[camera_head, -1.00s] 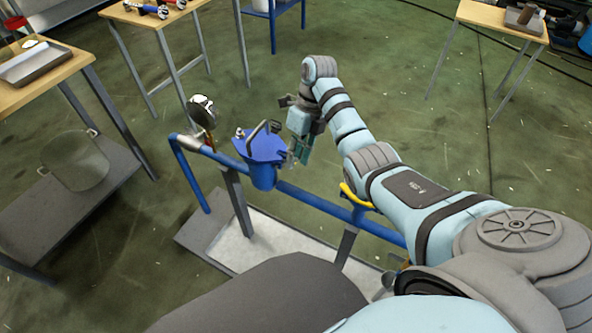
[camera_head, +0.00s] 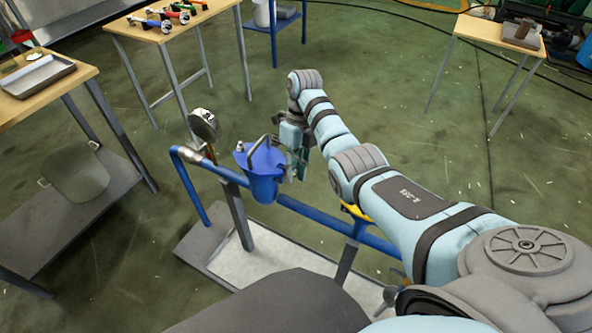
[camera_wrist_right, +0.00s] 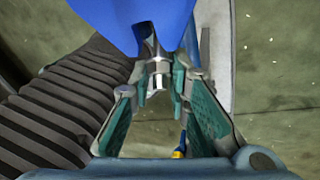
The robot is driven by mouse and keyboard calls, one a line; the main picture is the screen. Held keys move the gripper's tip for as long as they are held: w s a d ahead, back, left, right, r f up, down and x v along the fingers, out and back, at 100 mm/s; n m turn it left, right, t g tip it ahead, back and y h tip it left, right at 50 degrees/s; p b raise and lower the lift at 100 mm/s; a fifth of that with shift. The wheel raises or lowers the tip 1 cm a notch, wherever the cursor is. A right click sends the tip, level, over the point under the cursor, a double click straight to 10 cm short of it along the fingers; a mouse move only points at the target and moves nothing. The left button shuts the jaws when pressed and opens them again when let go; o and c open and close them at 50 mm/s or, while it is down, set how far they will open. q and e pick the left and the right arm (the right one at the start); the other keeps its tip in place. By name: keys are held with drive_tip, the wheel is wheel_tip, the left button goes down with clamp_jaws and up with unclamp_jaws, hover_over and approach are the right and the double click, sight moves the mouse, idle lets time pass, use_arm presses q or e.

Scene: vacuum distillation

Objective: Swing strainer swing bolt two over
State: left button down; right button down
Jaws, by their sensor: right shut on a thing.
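The blue strainer (camera_head: 263,188) sits in the blue pipe run, with a lid and a dark bar on top. My right gripper (camera_head: 298,164) is at the right side of the strainer, beside its rim. In the right wrist view, the blue strainer (camera_wrist_right: 135,18) fills the top edge. A shiny metal swing bolt (camera_wrist_right: 157,76) hangs from it between the green-padded fingers of my right gripper (camera_wrist_right: 158,82), which is shut on it. I cannot tell the bolt's number. My left gripper is out of view.
A round gauge (camera_head: 203,123) stands on the blue pipe (camera_head: 318,215) left of the strainer. A wooden table with a metal tray (camera_head: 38,75) is at the left. Another table with coloured tools (camera_head: 170,16) is behind. Open floor lies beyond my right arm.

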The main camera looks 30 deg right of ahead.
drive_tip(key=c, duration=1.7)
unclamp_jaws()
drive_tip(key=shift+f, duration=0.1)
